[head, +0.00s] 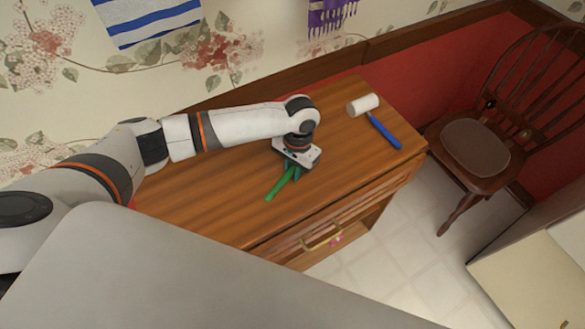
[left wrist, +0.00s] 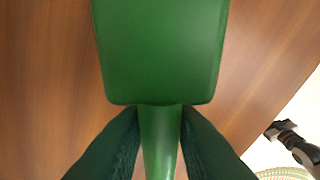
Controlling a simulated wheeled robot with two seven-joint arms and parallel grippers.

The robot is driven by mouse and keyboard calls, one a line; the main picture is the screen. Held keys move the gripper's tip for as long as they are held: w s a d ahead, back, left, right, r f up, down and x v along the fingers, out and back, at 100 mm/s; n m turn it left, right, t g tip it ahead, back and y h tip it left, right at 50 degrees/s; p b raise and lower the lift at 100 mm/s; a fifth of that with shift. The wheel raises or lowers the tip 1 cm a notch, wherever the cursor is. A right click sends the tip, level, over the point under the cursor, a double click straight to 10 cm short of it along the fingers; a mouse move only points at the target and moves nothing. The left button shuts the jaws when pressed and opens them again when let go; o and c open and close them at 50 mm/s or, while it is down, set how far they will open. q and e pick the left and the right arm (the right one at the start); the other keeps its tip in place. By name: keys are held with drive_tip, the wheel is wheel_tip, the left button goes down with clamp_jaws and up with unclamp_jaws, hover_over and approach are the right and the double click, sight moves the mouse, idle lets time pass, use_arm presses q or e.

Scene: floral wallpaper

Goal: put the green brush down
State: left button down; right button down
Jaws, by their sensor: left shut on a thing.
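The green brush (head: 279,184) is at the wooden cabinet's top, its handle pointing toward the front left in the head view. My left gripper (head: 293,172) is shut on it, pointing down over the cabinet top (head: 215,190). In the left wrist view the brush's wide flat green part (left wrist: 163,50) fills the upper middle, and its narrow neck sits between the two dark fingers (left wrist: 160,140). I cannot tell whether the brush touches the wood. In the head view the gripper hides its wide part.
The left and middle of the top are bare. A wooden chair (head: 481,150) stands to the right. The cabinet front has a drawer handle (head: 322,238).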

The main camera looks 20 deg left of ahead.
use_arm(q)
drive_tip(key=c, duration=1.3)
unclamp_jaws()
drive_tip(key=shift+s+a+f, duration=0.1)
drive_tip(key=shift+s+f, duration=0.3)
drive_tip(key=shift+f, duration=0.25)
drive_tip(key=shift+w+r, duration=0.1)
drive_tip(key=shift+r, duration=0.2)
drive_tip(key=r, duration=0.4)
drive_tip(key=w+r, duration=0.1)
drive_tip(key=r, duration=0.3)
drive_tip(key=w+r+b, duration=0.1)
drive_tip(key=r, duration=0.3)
drive_tip(key=shift+w+d+r, duration=0.1)
drive_tip(key=shift+w+d, duration=0.05)
drive_tip(key=shift+d, duration=0.25)
drive_tip(key=shift+r, duration=0.35)
